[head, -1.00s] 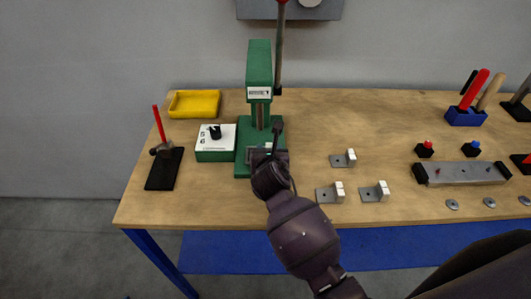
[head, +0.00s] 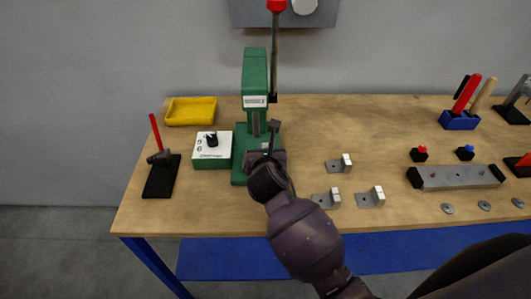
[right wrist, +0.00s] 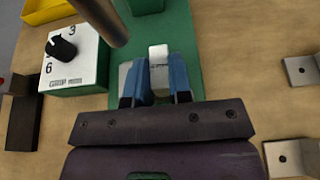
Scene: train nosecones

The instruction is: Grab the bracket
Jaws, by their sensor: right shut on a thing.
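My right gripper (head: 266,158) is at the base of the green arbor press (head: 256,78), seen in the head view. In the right wrist view the blue fingers of the right gripper (right wrist: 158,82) are shut on a small metal bracket (right wrist: 158,56) with a pale upright block. The bracket is over the green press base; whether it touches the base is unclear. Three similar brackets lie on the table, a back one (head: 340,165), a front left one (head: 327,198) and a front right one (head: 371,197). My left gripper is not in view.
A white-topped dial box (head: 212,148) stands close left of the press, with a yellow tray (head: 191,111) behind it. The press lever (head: 276,50) rises above my gripper. A grey bar fixture (head: 457,177) is on the right. Bare wood lies between the brackets and the fixture.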

